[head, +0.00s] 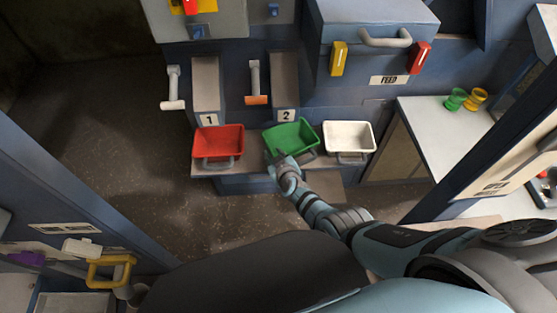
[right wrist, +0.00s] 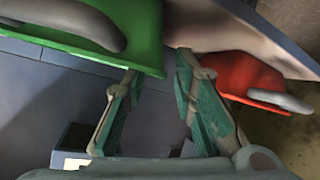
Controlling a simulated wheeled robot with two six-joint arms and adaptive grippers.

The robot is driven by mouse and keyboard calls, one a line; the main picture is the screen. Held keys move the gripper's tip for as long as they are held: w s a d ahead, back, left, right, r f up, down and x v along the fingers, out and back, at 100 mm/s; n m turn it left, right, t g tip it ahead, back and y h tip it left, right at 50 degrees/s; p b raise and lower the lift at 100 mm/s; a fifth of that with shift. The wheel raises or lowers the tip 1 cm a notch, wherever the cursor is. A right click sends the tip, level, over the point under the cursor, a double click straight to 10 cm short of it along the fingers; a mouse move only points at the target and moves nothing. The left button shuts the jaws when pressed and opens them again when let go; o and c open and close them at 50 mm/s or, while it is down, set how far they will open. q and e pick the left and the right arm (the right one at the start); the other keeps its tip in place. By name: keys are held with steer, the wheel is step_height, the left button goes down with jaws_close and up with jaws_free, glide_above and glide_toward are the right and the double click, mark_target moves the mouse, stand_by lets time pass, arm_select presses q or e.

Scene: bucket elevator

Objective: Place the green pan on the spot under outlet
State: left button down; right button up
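The green pan (head: 291,134) sits on the ledge in front of the chute marked 2, turned askew compared with its neighbours. Its grey handle faces forward. My right gripper (head: 281,160) is at the pan's front left corner. In the right wrist view, the fingers of my right gripper (right wrist: 158,68) are apart, with the edge of the green pan (right wrist: 148,55) close to the fingertips; I cannot tell whether they touch. No spot marking shows under the pan. My left gripper is not in view.
A red pan (head: 218,138) sits left of the green one, before chute 1, and a white pan (head: 348,135) sits to its right. The red pan (right wrist: 240,75) is also close in the right wrist view. Green and yellow cups stand on the white counter (head: 437,128) at right.

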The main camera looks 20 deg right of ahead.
steer(key=p+v, duration=0.8)
steer(key=v, duration=0.3)
steer(key=shift+s+r+p, duration=0.2)
steer(key=shift+s+p, duration=0.1)
steer(key=shift+p, duration=0.1)
